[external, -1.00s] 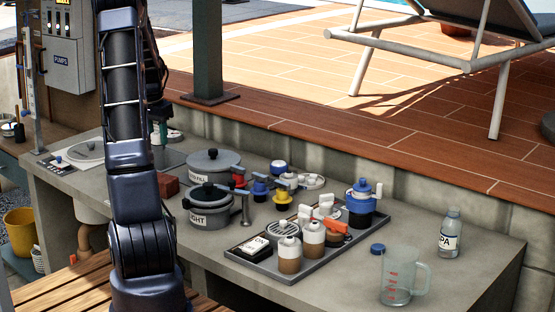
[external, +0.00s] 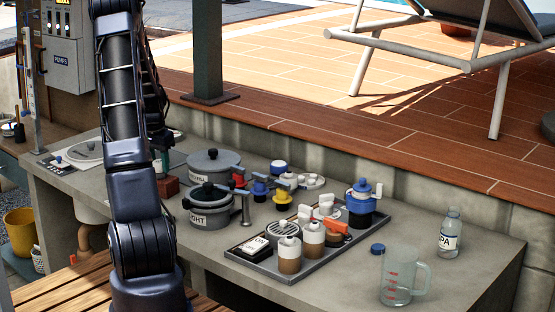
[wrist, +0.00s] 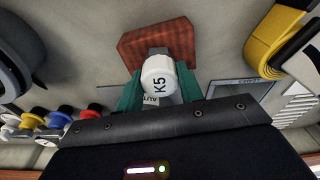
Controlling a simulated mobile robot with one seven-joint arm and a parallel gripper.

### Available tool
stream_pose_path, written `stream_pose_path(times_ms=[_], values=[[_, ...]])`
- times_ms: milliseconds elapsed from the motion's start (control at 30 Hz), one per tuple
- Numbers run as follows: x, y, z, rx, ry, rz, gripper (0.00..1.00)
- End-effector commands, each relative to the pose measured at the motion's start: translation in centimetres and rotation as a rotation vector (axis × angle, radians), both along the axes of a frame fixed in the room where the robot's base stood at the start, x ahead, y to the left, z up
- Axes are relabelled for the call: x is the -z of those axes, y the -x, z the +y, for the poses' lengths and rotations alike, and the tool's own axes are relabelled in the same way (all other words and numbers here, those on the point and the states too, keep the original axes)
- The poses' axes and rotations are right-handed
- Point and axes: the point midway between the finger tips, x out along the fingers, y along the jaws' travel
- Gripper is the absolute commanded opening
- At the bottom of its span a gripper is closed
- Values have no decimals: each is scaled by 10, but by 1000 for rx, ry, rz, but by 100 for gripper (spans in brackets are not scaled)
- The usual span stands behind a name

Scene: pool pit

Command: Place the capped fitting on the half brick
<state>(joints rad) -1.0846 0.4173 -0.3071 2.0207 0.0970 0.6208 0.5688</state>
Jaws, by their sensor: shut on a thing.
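My arm hides most of the fitting there. I cannot tell whether the fitting touches the brick.
Two grey lidded pots (external: 213,162) stand close to the right of the brick. A row of coloured valve fittings (external: 262,188) and a dark tray (external: 300,262) with bottles are further right.

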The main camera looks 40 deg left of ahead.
Motion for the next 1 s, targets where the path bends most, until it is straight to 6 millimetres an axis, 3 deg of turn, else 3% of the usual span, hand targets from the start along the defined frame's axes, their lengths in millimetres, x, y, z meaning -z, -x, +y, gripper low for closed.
stream_pose_path(times_ms=[100, 133, 233, 667, 1000], values=[[2, 0, 0, 0, 0, 0, 10], [2, 0, 0, 0, 0, 0, 39], [2, 0, 0, 0, 0, 0, 58], [-7, 1, 0, 0, -1, 0, 60], [-68, 8, -1, -1, -3, -1, 60]])
